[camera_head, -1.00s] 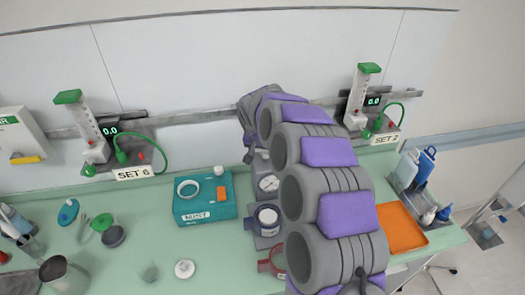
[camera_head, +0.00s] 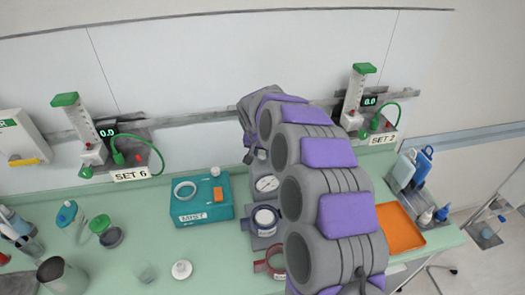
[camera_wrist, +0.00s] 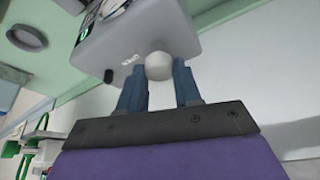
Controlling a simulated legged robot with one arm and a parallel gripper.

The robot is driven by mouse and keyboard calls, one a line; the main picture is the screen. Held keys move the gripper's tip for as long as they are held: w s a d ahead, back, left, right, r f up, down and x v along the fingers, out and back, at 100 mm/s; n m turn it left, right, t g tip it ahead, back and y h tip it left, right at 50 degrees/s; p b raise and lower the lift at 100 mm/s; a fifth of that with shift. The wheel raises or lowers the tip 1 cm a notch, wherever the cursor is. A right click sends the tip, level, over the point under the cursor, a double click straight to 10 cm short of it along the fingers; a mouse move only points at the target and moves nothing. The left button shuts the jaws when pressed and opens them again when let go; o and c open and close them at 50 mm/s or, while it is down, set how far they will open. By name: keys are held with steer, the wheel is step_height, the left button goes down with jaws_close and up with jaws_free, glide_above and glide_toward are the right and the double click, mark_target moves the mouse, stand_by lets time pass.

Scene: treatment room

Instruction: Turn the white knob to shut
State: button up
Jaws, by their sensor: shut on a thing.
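The white knob (camera_wrist: 158,66) shows in the wrist view as a pale round end on the lower face of a grey box (camera_wrist: 135,40). The knob's marking or pointer cannot be seen. In the head view my purple and grey arm reaches to the back wall and hides the knob and my fingers.
A teal box (camera_head: 203,200) and a gauge unit (camera_head: 267,184) stand left of my arm. Flowmeters marked SET 6 (camera_head: 85,132) and SET 2 (camera_head: 356,97) hang on the wall rail. An orange tray (camera_head: 400,231) lies right of my arm.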

steer(key=shift+s+p, duration=0.1)
steer(key=shift+p, duration=0.4)
steer(key=n+y+p, duration=0.1)
steer(key=n+p, duration=0.2)
steer(key=p, duration=0.2)
steer(key=shift+d+n, duration=0.15)
steer(key=shift+n, duration=0.25)
steer(key=n+g+y+p, duration=0.1)
steer(key=n, duration=0.2)
steer(key=shift+f+n+y+p, duration=0.15)
steer(key=shift+n+y+p, duration=0.25)
steer(key=shift+f+n+b, duration=0.15)
steer(key=shift+n+b, duration=0.25)
steer(key=shift+n, duration=0.4)
steer(key=n+b, duration=0.2)
steer(key=n+g+y+b, duration=0.1)
steer(key=n+b, duration=0.1)
steer(key=shift+w+d+f+n+g+y, duration=0.15)
steer(key=shift+w+n+g+y, duration=0.05)
steer(key=shift+n+g+y, duration=0.1)
steer(key=shift+w+r+n+g+b, duration=0.15)
steer(key=shift+n+g+b, duration=0.55)
steer(key=shift+n+b, duration=1)
steer(key=shift+r+n, duration=0.1)
steer(key=shift+n, duration=0.4)
